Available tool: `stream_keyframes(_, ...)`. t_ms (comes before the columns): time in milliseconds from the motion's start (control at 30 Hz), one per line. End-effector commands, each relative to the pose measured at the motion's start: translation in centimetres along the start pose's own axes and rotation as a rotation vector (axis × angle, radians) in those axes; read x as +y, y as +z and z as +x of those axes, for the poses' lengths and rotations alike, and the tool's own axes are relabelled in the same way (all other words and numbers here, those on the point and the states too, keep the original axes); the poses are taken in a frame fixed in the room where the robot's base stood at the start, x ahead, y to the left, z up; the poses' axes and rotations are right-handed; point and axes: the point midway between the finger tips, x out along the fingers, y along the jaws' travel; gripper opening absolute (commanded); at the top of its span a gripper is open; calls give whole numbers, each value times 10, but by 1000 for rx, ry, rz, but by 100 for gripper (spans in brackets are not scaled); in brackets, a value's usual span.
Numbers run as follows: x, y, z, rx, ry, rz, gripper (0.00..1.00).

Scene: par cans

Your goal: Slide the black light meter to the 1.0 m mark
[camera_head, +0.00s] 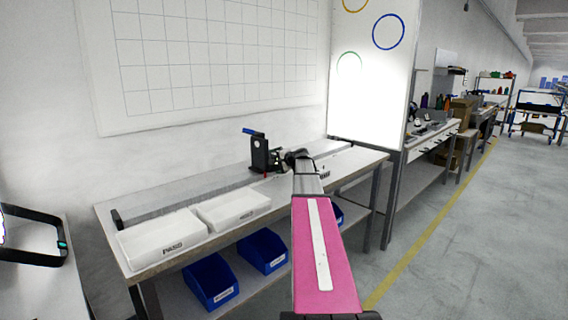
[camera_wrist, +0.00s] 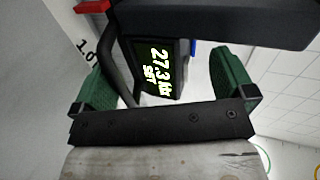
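The black light meter (camera_head: 261,155) stands upright on the workbench along the wall, with a blue piece on its top in the head view. In the wrist view its lit display (camera_wrist: 158,70) reads about 27.3 klx with "SET". My gripper (camera_head: 290,157) is at the meter's right side in the head view. In the wrist view my gripper (camera_wrist: 165,85) has its two green fingers wide apart, with the meter and a dark curved bar between them. Gaps show beside the display, and I see no clear finger contact. A printed mark, seemingly "1.0" (camera_wrist: 88,48), lies left of the fingers.
Two white trays (camera_head: 163,238) sit on the left of the workbench (camera_head: 192,249), and blue bins (camera_head: 211,281) stand on the shelf below. A white panel with coloured rings (camera_head: 372,90) rises behind the bench's right end. Open floor (camera_head: 440,250) lies right.

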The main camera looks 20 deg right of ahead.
Motion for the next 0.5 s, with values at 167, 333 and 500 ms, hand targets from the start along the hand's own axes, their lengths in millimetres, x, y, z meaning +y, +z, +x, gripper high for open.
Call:
stream_keyframes(167, -58, 28, -8, 4, -121, 55, 82)
stream_keyframes(333, -70, 43, -7, 4, -120, 57, 82)
stream_keyframes(500, -75, 48, -6, 4, -119, 57, 82)
